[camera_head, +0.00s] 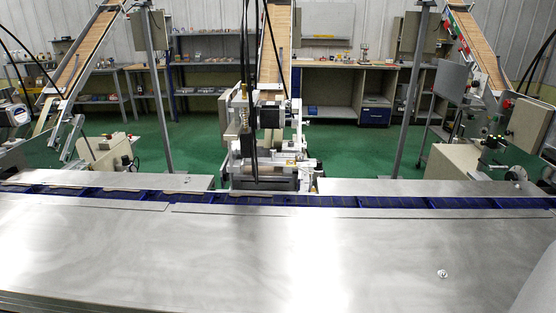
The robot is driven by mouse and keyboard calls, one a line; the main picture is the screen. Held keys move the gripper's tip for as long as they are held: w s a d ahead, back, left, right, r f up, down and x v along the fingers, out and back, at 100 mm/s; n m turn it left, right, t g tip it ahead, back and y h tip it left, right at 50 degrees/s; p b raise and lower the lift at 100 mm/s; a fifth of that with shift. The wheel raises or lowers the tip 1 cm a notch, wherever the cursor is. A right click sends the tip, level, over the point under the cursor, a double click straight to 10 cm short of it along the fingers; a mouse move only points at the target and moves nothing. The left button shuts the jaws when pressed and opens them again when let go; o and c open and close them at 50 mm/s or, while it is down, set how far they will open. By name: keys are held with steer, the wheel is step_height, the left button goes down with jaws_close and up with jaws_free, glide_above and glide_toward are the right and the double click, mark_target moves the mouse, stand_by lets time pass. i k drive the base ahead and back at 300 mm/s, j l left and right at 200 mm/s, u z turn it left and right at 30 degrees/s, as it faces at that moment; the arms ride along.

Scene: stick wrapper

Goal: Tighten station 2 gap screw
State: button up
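A wrapping station (272,145) with a white and metal head stands in the middle, behind the conveyor. Two similar stations flank it, at the left (105,150) and at the right (515,145). No number shows on them, so I cannot tell which is station 2. The gap screw is too small to make out. A small round metal piece (442,274) sits on the steel table (240,255) at the right front. My gripper is not in view. A smooth grey shape at the lower right edge may be part of my arm.
A blue conveyor channel (390,202) runs across behind the steel table. Inclined wooden-coloured feed chutes (277,40) come down to the stations, with black cables hanging near them. Grey posts (156,90) stand between stations. The table top is mostly clear.

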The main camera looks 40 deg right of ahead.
mark_target(300, 156)
steer(key=z, duration=1.2)
steer(key=k+l, duration=0.2)
steer(key=k, duration=0.25)
steer(key=k+l+z, duration=0.1)
steer(key=k, duration=0.4)
steer(key=i, duration=0.65)
